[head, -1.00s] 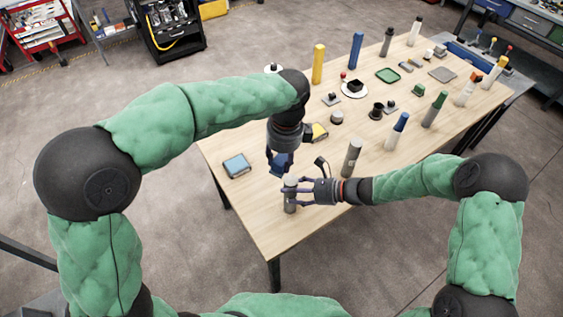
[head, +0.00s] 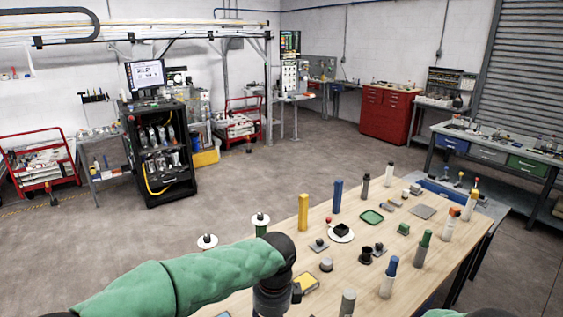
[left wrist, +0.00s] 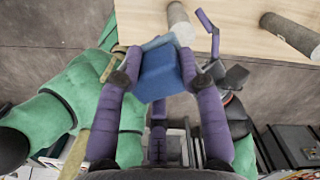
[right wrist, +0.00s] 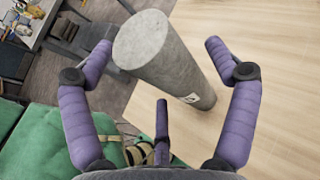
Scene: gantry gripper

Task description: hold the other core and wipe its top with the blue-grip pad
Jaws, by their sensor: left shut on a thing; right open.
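My left gripper (left wrist: 158,62) is shut on the blue-grip pad (left wrist: 161,80), whose blue block sits between the purple fingers. My right gripper (right wrist: 158,48) is open, its fingers spread on both sides of a grey cylindrical core (right wrist: 165,58). I cannot tell whether any finger touches the core. A grey core also shows in the left wrist view (left wrist: 180,24), beyond the pad and apart from it. Another grey core (left wrist: 290,36) stands farther right there, and a grey one shows at the head view's bottom edge (head: 347,303). Both grippers are outside the head view.
My left arm covers the table's near left part.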

